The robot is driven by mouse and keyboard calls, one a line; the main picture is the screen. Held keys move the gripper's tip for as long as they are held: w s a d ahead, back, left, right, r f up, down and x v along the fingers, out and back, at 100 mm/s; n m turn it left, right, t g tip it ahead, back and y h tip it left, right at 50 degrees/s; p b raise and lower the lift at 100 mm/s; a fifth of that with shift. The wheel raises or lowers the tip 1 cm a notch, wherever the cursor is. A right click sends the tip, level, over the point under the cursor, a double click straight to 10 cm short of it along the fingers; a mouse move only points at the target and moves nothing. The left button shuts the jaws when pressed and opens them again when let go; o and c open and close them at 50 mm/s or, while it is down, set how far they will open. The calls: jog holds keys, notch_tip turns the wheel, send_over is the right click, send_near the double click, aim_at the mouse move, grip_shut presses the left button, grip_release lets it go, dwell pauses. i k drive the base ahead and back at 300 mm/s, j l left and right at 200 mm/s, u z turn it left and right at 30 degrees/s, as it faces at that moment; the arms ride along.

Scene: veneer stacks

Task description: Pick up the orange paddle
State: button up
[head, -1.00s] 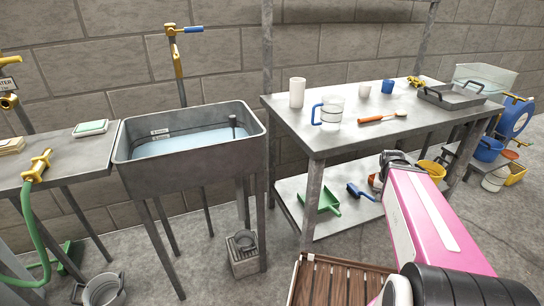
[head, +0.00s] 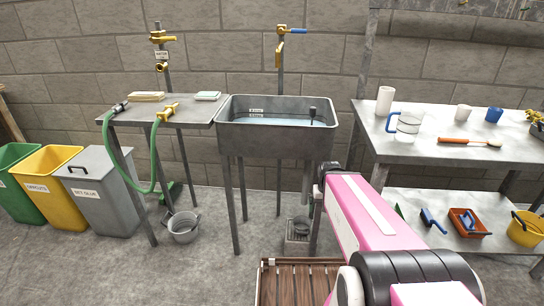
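The orange paddle (head: 456,140), with a long orange handle and a pale tan end to the right, lies flat on the grey metal table (head: 430,155) at the right of the head view. It lies to the right of a clear measuring jug with a blue handle (head: 408,123). My pink arm reaches up from the bottom of the view. The dark end of the arm with my gripper (head: 326,172) is in front of the sink's right side, well left of the paddle and apart from it. Its fingers are not clear.
A white cylinder (head: 384,100), a white cup (head: 462,113) and a blue cup (head: 494,115) stand on the table. The lower shelf holds a blue brush (head: 432,221) and an orange tray (head: 468,222). The sink (head: 277,135) stands left of the table. A slatted wooden platform (head: 290,285) is on the floor.

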aim_at(492, 142)
jog(key=u, duration=0.35)
jog(key=z, duration=1.85)
jog(key=j+z, duration=0.2)
jog(key=j, duration=0.35)
jog(key=i, duration=0.2)
